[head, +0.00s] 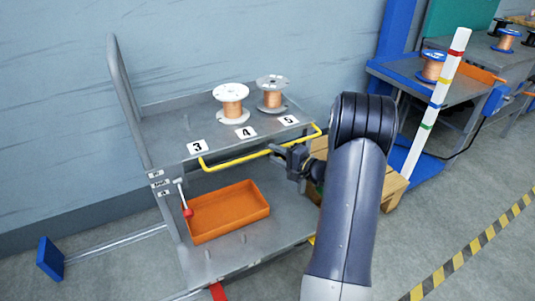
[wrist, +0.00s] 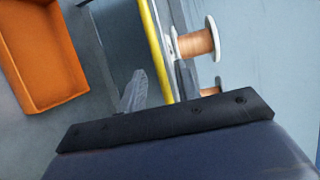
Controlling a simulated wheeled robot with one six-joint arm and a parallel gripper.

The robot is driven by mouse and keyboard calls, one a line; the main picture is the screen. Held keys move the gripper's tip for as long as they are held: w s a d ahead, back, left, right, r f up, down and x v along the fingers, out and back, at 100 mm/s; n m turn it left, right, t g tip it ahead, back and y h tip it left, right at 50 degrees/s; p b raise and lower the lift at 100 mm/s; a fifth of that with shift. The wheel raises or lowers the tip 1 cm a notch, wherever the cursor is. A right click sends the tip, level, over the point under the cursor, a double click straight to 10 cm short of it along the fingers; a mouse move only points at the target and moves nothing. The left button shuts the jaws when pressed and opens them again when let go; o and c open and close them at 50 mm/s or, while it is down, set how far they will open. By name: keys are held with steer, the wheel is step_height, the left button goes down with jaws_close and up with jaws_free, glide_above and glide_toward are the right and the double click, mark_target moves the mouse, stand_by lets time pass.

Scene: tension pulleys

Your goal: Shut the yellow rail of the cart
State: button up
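The yellow rail (head: 238,160) runs along the front of the cart's upper shelf (head: 160,130), standing a little out from and below its edge. Its bent ends meet the shelf near labels 3 and 5. My gripper (head: 281,152) is at the right part of the rail, reaching in from the right. In the wrist view the rail (wrist: 156,45) runs between the two separated fingers of my gripper (wrist: 160,88). The gripper looks open around the rail; I cannot tell whether a finger touches it.
Two copper spools (head: 231,101) (head: 271,93) stand on the upper shelf. An orange bin (head: 228,210) and a red-tipped lever (head: 185,205) are below. A wooden pallet or crate (head: 393,188) lies behind my arm. A striped white post (head: 435,100) and workbench stand at right.

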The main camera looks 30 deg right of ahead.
mark_target(268, 151)
steer(key=shift+x, duration=1.8)
jaws_close()
